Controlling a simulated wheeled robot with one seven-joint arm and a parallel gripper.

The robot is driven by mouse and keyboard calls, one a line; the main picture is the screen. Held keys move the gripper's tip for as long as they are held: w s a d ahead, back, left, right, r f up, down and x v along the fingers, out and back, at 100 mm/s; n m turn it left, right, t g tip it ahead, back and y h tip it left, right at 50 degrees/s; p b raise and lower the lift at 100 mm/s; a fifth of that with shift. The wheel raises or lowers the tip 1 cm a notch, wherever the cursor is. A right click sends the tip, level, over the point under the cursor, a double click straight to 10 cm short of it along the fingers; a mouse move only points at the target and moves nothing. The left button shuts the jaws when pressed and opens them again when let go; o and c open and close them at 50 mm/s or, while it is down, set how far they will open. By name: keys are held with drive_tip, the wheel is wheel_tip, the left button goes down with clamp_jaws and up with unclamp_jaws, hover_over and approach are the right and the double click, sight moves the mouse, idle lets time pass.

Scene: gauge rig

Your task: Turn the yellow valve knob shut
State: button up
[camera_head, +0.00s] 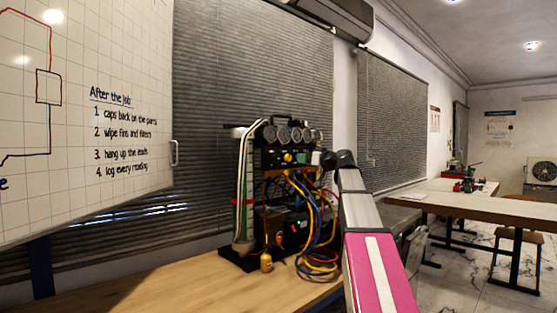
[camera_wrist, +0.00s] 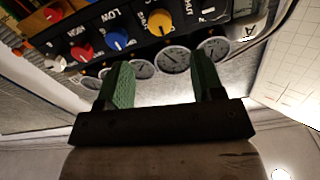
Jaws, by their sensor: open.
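The yellow valve knob (camera_wrist: 160,22) shows at the top of the wrist view, on the dark panel of the gauge rig (camera_wrist: 136,48). It carries a pale pointer mark. A blue knob (camera_wrist: 117,39) and a red knob (camera_wrist: 82,53) sit in a row to its left. In the head view the yellow knob (camera_head: 288,157) is small, below the gauges. My gripper (camera_wrist: 162,63) is open and empty, its green fingers apart in front of the gauges. The knob lies beyond the fingertips, not between them. In the head view my arm reaches the rig's right side; the fingers are hard to make out.
Round gauges (camera_wrist: 174,59) line the rig's edge close to my fingers. Coloured hoses (camera_head: 315,235) hang at the rig's front. A small brass-coloured item (camera_head: 266,262) stands on the wooden bench (camera_head: 175,290). The bench's left part is clear. A whiteboard (camera_head: 85,110) hangs at left.

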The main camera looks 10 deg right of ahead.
sight(289, 158)
drive_tip(key=x, duration=1.1)
drive_tip(key=c, duration=0.9)
